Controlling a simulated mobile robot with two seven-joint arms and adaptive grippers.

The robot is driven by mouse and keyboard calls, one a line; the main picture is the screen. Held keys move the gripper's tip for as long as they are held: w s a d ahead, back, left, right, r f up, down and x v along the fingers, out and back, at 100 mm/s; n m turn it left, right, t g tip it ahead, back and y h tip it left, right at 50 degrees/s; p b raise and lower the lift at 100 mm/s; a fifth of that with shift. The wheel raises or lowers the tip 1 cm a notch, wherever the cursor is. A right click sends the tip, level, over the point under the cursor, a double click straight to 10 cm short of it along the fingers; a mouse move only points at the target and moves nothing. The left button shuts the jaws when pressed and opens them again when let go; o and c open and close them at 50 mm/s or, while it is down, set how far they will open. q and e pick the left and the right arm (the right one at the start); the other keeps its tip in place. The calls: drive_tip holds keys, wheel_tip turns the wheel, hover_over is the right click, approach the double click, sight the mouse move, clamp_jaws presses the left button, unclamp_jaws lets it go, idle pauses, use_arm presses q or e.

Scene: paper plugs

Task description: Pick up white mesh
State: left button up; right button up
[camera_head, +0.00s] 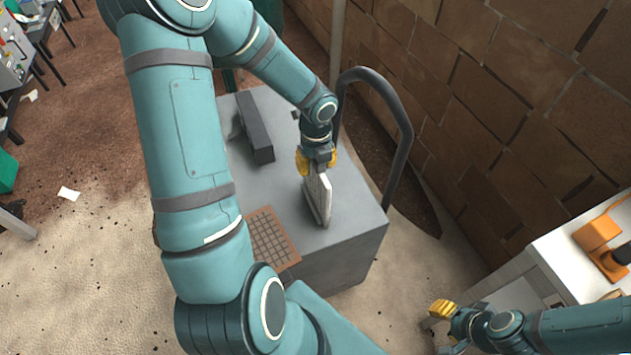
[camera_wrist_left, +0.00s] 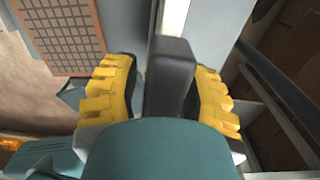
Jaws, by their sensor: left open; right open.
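The white mesh (camera_head: 320,203) is a pale, thin panel standing on edge, slightly tilted, on top of a grey cabinet (camera_head: 350,226). My left gripper (camera_head: 317,165) points down right at its upper end, with its yellow fingers open. In the left wrist view the open fingers of this gripper (camera_wrist_left: 168,88) stand either side of a dark grey bar, and a pale strip of the mesh (camera_wrist_left: 172,18) shows beyond. Whether the fingers touch the mesh is hidden. My right gripper (camera_head: 443,325) is open and empty, low at the right, away from the cabinet.
A brown grid panel (camera_head: 272,238) lies flat on the cabinet's near edge; it also shows in the left wrist view (camera_wrist_left: 62,28). A dark long block (camera_head: 256,128) lies behind it. A black curved handle (camera_head: 402,130) rises at the right, near a brick wall (camera_head: 520,110). An orange device (camera_head: 598,240) sits on a white table.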

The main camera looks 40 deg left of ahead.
use_arm(q)
clamp_jaws()
